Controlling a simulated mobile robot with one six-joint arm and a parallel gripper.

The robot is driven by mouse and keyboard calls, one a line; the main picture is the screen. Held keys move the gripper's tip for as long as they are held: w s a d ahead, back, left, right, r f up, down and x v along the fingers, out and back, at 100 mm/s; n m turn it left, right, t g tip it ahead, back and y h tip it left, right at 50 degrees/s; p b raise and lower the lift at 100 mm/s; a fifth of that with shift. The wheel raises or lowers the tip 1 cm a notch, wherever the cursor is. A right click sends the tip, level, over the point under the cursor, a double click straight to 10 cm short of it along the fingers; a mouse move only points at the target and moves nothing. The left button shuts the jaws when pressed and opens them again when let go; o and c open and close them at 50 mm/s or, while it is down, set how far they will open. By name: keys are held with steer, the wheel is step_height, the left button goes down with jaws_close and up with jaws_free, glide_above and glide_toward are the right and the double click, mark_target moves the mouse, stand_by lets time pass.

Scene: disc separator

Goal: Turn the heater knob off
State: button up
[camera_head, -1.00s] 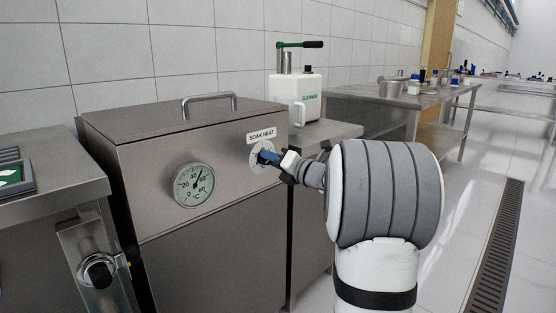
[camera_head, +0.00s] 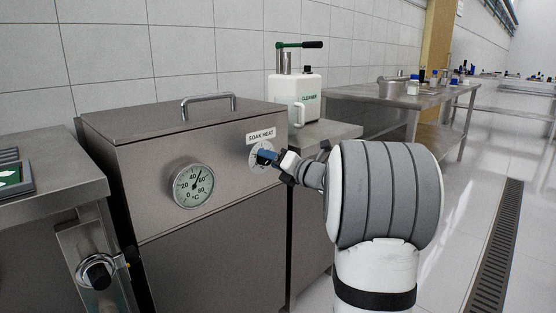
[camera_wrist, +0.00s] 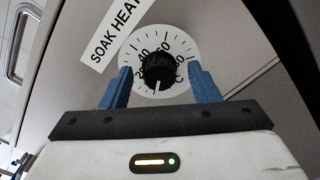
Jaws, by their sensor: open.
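The heater knob (camera_wrist: 158,71) is black and ribbed, with a white pointer line. It sits on a round white dial (camera_wrist: 178,47) with a numbered scale, beside the "SOAK HEAT" label (camera_wrist: 114,30). In the wrist view the pointer is toward the bottom of the picture. My gripper (camera_wrist: 160,82) is open, its two blue fingers on either side of the knob with gaps between. In the head view my gripper (camera_head: 267,157) is at the dial (camera_head: 257,163) on the steel tank's front and hides the knob.
The steel tank (camera_head: 150,170) has a lid handle (camera_head: 208,98) and a round temperature gauge (camera_head: 193,186). A white cleaner jug (camera_head: 308,88) stands behind it on a side table. A lower black knob (camera_head: 98,274) is at left.

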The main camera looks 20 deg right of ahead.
steer(key=p+v, duration=0.2)
steer(key=v, duration=0.6)
steer(key=shift+w+r, duration=0.1)
steer(key=s+a+r+m+g+h+p, duration=0.1)
steer(key=a+r+m+g+h+p, duration=0.1)
steer(key=r+m+h+p, duration=0.5)
steer(key=s+a+r+m+g+h+p, duration=0.1)
steer(key=s+a+r+m+h+p, duration=0.1)
steer(key=r+m+p, duration=0.9)
steer(key=s+a+r+m+g+y+p, duration=0.1)
steer(key=s+a+r+m+g+p, duration=0.1)
steer(key=s+a+m+g+p, duration=0.3)
steer(key=s+a+r+m+g+y+p, duration=0.1)
steer(key=s+a+r+m+g+p, duration=0.1)
steer(key=s+a+m+g+p, duration=0.4)
steer(key=s+a+m+p, duration=0.1)
steer(key=s+a+p, duration=0.1)
steer(key=s+p, duration=0.2)
steer(key=s+a+m+p, duration=0.1)
steer(key=s+a+p, duration=0.2)
steer(key=s, duration=0.6)
steer(key=shift+s+a+y+p, duration=0.3)
steer(key=shift+s+y+p, duration=0.1)
steer(key=shift+p, duration=0.85)
